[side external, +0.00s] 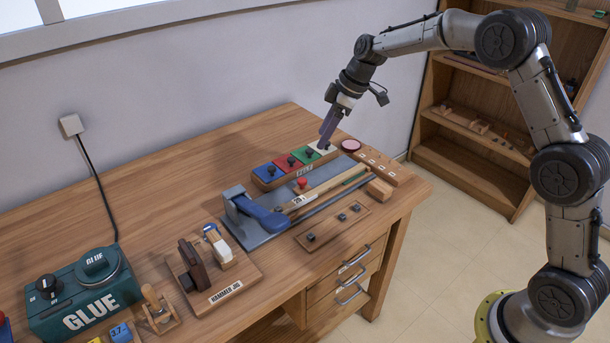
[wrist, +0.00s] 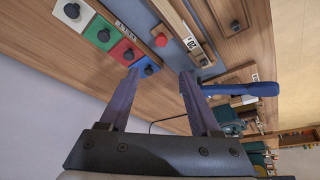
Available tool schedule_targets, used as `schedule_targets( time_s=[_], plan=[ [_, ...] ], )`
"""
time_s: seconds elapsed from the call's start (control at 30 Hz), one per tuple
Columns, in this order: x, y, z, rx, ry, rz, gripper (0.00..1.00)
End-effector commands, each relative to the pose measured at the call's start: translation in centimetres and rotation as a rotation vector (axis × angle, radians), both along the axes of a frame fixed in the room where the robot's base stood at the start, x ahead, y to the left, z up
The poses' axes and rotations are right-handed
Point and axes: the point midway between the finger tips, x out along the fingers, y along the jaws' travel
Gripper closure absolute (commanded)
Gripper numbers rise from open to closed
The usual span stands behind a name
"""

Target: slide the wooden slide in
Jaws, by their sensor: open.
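A long wooden slide (side external: 328,181) with a "20" label and a red knob (side external: 302,183) lies on a grey metal base plate (side external: 254,239). I take this to be the wooden slide. In the wrist view the slide (wrist: 176,18) is at top centre, with its red knob (wrist: 162,40) beside the label. My gripper (side external: 325,143) is open and empty, pointing down over the white end of a row of coloured keys, behind and away from the slide. In the wrist view the two purple fingers (wrist: 160,74) are spread with nothing between them.
The blue, red, green and white keys (side external: 290,161) with black knobs stand behind the plate. A blue-handled lever (side external: 262,216) stands at the plate's left end. A hammer jig (side external: 222,290) and green glue box (side external: 85,298) are further left. The back left tabletop is clear.

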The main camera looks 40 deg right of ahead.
Motion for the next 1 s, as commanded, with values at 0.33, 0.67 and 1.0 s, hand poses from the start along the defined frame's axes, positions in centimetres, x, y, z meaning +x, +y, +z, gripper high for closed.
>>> schedule_targets(
  time_s=[0.33, 0.67, 1.0],
  plan=[
    [0.5, 0.4, -4.1, 0.005, 0.03, -0.007, 0.36],
    [2.3, 2.2, -10.0, 0.004, 0.027, -0.008, 0.36],
    [3.5, 3.3, -13.7, 0.003, 0.024, -0.008, 0.36]
  ],
)
